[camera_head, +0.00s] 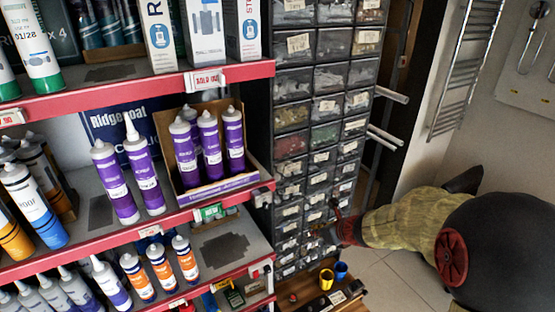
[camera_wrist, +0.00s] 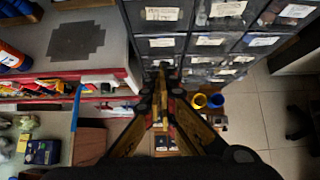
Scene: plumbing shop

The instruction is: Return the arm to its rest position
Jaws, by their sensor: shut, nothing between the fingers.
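My arm (camera_head: 403,222) enters the head view from the lower right, with a yellow-patterned link and a dark rounded joint with a red disc. It reaches left toward the drawer cabinet. My gripper (camera_head: 333,232) is small and dark in front of the lower drawers, and its fingers are hard to make out there. In the wrist view my gripper (camera_wrist: 163,82) points away from the camera, its black and yellow fingers meeting at the tips. It is shut with nothing held. The tips appear in front of the drawers; whether they touch cannot be told.
The drawer cabinet (camera_head: 327,77) stands close ahead of my gripper. Red-edged shelves (camera_head: 237,70) with tubes and boxes are on the left. A yellow cup (camera_head: 326,279) and a blue cup (camera_head: 341,270) stand low by the cabinet. Tiled floor (camera_head: 393,284) is open below the arm.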

